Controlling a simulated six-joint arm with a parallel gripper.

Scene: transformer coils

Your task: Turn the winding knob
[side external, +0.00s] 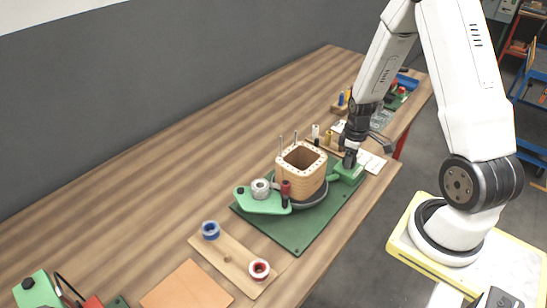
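The winding fixture is a green baseplate (297,238) on the wooden bench. A square, hollow tan coil former (301,178) stands on its round dark turntable, with thin upright pins at its top. A green arm (262,204) to the left of the former carries a silver roller (260,188) and a dark red upright handle (286,192). A green block (349,173) sits at the right end of the baseplate. My gripper (349,160) points down right above this block, touching or very near it. Any knob there is hidden or too small to make out, and the finger opening is unclear.
A wooden board (234,262) with a blue spool (211,230) and a red-and-white spool (259,269) lies in front. A tan sheet (187,289) and green equipment (38,290) are at lower left. Papers (370,162) and small parts lie behind my gripper. The bench's left side is clear.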

